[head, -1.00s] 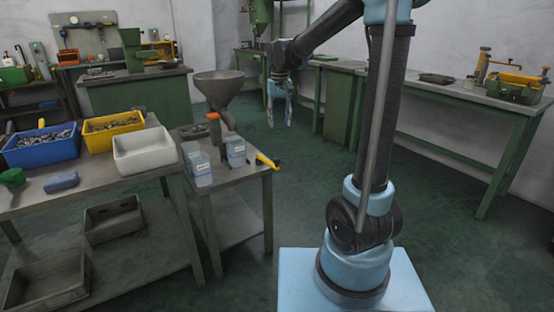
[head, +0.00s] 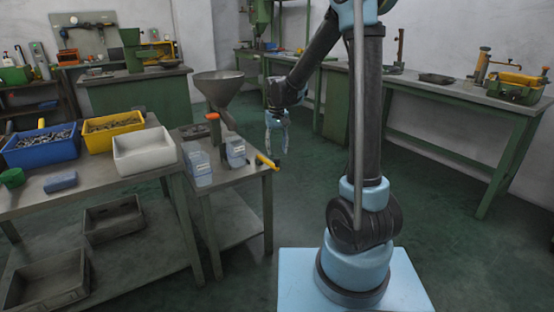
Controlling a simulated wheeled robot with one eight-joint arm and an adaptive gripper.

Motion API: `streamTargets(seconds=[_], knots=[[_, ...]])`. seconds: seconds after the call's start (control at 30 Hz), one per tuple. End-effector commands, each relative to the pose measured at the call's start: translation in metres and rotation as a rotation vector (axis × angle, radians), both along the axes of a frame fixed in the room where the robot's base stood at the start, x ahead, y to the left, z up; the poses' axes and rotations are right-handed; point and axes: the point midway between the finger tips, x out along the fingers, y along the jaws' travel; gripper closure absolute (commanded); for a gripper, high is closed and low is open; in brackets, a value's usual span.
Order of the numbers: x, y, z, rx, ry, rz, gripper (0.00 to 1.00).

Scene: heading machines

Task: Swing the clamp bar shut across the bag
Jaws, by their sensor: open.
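My gripper (head: 277,148) hangs in the air with its light-blue fingers pointing down, open and empty. In the picture it is just above and right of a yellow handle (head: 264,160), which sticks out past the right edge of a small metal table. The handle may belong to the clamp bar, but its dark inner end is too small to tell. Two clear bag-like packs with pale labels stand on that table, the left pack (head: 200,166) and the right pack (head: 236,152). I cannot tell which one is the bag or whether a bar crosses it.
A blue bin (head: 42,150), a yellow bin (head: 113,129) and a white bin (head: 143,152) stand on the left bench. The floor right of the small table is clear.

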Motion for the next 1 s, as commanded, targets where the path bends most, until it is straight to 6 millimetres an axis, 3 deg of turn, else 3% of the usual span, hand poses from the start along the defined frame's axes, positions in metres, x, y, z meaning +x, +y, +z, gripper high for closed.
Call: streamTargets(seconds=[0.3, 0.77, 0.97, 1.0], knots=[[0.0, 0.0, -0.042, 0.0, 0.0, 0.0, 0.57], [0.0, 0.0, -0.052, 0.0, 0.0, 0.0, 0.57], [0.0, 0.0, -0.051, 0.0, 0.0, 0.0, 1.0], [0.0, 0.0, -0.051, 0.0, 0.0, 0.0, 1.0]])
